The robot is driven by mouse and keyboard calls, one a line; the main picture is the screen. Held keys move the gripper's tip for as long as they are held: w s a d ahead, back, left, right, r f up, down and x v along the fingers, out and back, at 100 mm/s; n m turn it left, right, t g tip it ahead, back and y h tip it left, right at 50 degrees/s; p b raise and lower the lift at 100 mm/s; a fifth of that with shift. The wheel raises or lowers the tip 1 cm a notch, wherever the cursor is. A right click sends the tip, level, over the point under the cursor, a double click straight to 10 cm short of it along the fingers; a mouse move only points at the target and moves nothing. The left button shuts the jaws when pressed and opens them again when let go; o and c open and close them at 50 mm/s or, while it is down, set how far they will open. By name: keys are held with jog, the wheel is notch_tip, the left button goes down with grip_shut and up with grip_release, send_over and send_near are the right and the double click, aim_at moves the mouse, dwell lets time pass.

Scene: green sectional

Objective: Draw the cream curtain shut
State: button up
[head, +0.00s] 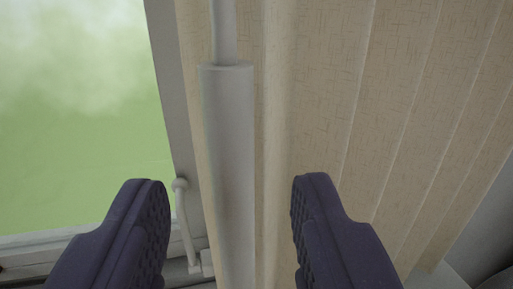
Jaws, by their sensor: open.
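The cream curtain (320,95) hangs in vertical folds from the middle to the right of the head view. A pale grey wand (228,150), thicker below a thin rod, hangs in front of the curtain's left edge. My gripper (228,190) is open, with one dark finger to the left of the wand and the other to its right. The wand shows between the fingers, with a visible gap on each side.
A window (80,110) with a blurred green view lies uncovered at the left. Its handle (182,215) sticks up behind the gap between my left finger and the wand. The window's lower frame (45,240) runs along the bottom left. A grey surface shows at the lower right.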

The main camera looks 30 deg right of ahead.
aim_at(230, 159)
jog(key=x, duration=0.6)
jog(key=shift+w, duration=0.25)
grip_shut()
